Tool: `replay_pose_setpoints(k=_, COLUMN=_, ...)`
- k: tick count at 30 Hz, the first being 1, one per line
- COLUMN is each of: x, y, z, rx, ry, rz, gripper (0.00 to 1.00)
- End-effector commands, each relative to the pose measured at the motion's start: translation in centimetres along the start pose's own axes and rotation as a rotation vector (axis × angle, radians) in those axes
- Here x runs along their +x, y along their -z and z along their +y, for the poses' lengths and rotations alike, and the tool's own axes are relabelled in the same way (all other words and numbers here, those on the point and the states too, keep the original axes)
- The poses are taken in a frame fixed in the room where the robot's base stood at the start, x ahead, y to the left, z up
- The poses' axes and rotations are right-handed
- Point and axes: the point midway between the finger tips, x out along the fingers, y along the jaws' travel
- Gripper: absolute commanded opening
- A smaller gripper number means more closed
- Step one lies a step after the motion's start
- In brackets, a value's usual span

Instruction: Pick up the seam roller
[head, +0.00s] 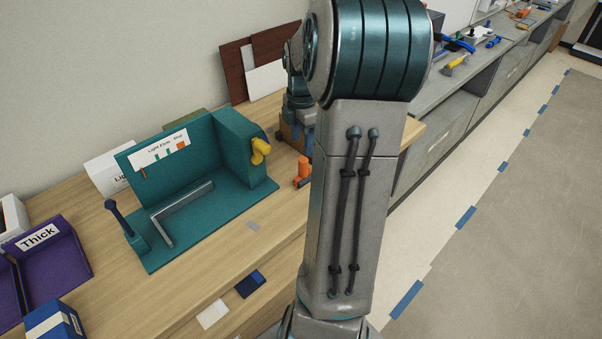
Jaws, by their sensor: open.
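I cannot pick out the seam roller with certainty. A small orange upright piece (303,172) stands on the wooden bench just left of my arm, partly hidden by it; I cannot tell what it is. A yellow knob-like piece (260,151) is on the right side of a teal fixture (205,212). A tool with a yellow end (453,66) lies on the far grey counter, too small to identify. My arm rises across the middle of the view, with a further teal and grey part of it behind. My gripper's fingers do not show.
The fixture holds a grey L-shaped bar (182,212) and a dark blue lever (120,218). Purple bins (55,262), one labelled "Thick", and a blue box (52,322) stand at left. Brown and white panels lean on the wall. Open floor (500,250) lies to the right.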

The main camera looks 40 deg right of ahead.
Motion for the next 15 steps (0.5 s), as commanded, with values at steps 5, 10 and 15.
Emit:
replay_pose_setpoints(k=5, x=3.4, y=0.1, z=0.0, rx=-0.001, ry=0.003, rz=0.002, gripper=0.49)
replay_pose_setpoints(k=10, x=4.6, y=0.1, z=0.0, rx=0.000, ry=0.000, rz=0.000, gripper=0.49)
replay_pose_setpoints(k=15, x=6.4, y=0.0, z=-0.1, rx=-0.002, ry=0.002, rz=0.002, gripper=0.49)
